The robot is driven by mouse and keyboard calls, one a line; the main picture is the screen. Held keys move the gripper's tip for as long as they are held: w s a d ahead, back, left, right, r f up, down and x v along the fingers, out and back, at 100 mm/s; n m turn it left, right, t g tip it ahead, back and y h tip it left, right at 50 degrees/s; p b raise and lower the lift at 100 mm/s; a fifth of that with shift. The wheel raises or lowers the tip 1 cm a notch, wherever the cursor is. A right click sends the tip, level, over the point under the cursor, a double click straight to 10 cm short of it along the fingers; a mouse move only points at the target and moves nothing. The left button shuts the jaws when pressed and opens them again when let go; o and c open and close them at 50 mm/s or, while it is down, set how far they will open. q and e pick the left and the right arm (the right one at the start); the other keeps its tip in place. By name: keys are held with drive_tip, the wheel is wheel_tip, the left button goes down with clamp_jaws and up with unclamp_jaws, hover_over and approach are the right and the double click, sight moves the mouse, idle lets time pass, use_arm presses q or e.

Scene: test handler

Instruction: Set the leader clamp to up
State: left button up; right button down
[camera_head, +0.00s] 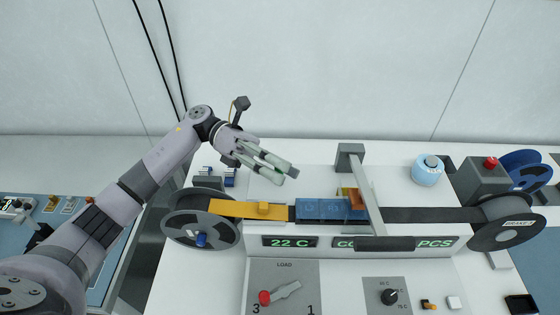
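A long grey clamp arm (368,195) runs from a grey block (350,152) at the back, across the tape track, to a dark bar (385,243) at the front. It lies low over the track; no label shows that it is the leader clamp. An orange leader strip (235,208) with a small yellow block (264,208) runs from the left reel to the blue track section (320,208). My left gripper (287,176) hangs above and behind this strip, left of the clamp arm, holding nothing that I can see. Its finger gap is unclear. My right gripper is out of view.
A left reel (202,222) and a right reel (507,223) flank the track. In front are displays, a LOAD lever (283,292) and a dark knob (389,297). A light-blue canister (428,170) and a red-button box (488,176) stand at the back right.

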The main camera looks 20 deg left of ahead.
use_arm(q)
drive_tip(key=shift+c, duration=0.6)
clamp_jaws()
